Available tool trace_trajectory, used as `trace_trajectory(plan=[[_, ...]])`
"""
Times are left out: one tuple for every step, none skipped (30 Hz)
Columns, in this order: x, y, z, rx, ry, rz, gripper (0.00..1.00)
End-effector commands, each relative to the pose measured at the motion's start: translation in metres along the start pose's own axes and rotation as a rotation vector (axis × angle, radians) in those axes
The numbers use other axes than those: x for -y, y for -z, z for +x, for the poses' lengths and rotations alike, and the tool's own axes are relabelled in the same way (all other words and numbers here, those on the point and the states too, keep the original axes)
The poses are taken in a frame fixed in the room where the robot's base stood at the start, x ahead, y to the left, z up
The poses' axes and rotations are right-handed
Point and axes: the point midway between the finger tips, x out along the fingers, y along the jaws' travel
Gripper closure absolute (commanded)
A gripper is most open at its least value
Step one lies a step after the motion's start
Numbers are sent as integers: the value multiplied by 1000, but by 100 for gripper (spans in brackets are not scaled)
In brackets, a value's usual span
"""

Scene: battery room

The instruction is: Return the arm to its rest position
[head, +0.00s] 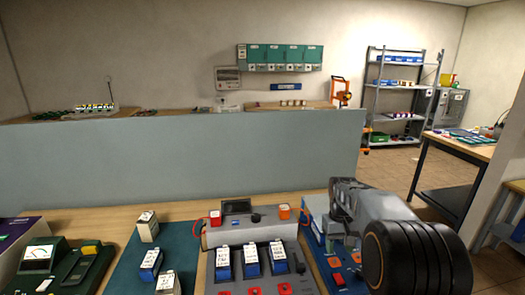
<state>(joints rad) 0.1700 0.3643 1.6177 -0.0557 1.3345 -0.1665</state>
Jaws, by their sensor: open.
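My arm (375,217) shows at the lower right in the head view, with a grey link and a large black ribbed joint (418,258). It reaches over the right side of the bench, above a blue and orange unit (337,270). The jaws of my gripper do not show in this view. The arm hides part of the unit and the bench behind it.
A grey charger (250,235) holds three blue-and-white batteries (250,260). More batteries (150,265) stand on a teal mat (125,272), beside a green meter (40,258). A grey partition (180,155) rises behind the bench. A shelf rack (398,98) and a side table (462,148) stand at the right.

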Motion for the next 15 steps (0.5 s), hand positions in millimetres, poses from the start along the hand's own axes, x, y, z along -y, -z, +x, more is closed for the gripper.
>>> trace_trajectory(plan=[[7, -14, 1, -31, 1, 16, 49], [12, -22, 2, -54, 1, 26, 49], [19, -35, 3, -90, 1, 39, 49], [25, -46, 3, -117, 1, 46, 49], [30, -56, 4, -145, 2, 54, 49], [37, -70, 5, -180, 3, 62, 49], [42, -81, 6, -205, 5, 67, 49], [47, -91, 6, -232, 7, 70, 49], [53, -104, 8, -265, 9, 74, 49], [57, -114, 9, -288, 11, 75, 49], [61, -123, 10, -311, 13, 74, 49], [65, -135, 12, -338, 15, 72, 49], [68, -142, 13, -357, 16, 70, 49], [71, -150, 14, -373, 18, 66, 49], [74, -158, 15, -395, 19, 60, 49]])
